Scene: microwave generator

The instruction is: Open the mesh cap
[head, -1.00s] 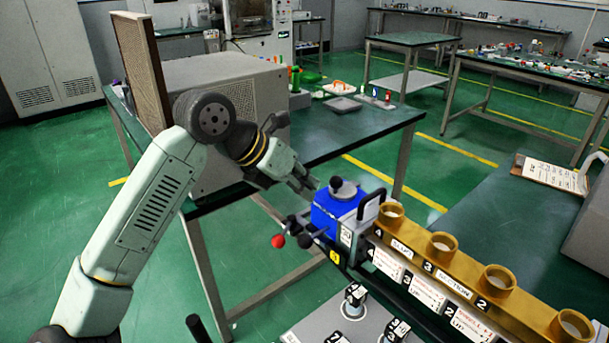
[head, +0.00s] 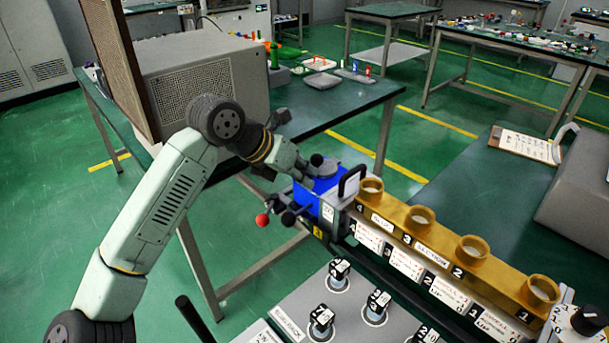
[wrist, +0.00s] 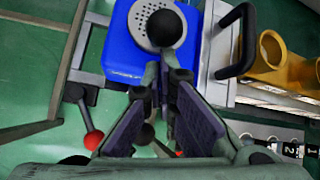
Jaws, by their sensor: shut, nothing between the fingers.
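The mesh cap (wrist: 142,30) is a pale grey perforated disc with a round black knob (wrist: 163,28) on top. It lies on a blue box (wrist: 116,56), and no gap under it shows. In the head view the knob (head: 317,160) stands over the blue box (head: 330,183). My gripper (wrist: 167,73) is shut with nothing held, its fingertips just below the knob in the wrist view. In the head view my gripper (head: 307,174) is right beside the box and partly covers its left side. Whether the fingertips touch the knob or cap I cannot tell.
A black handle (head: 351,181) and a brass bar with several round sockets (head: 410,218) stand right of the box. A red-knobbed lever (head: 263,219) sticks out on its left. A panel with black numbered dials (head: 375,305) lies in front. Behind is a green table (head: 340,103).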

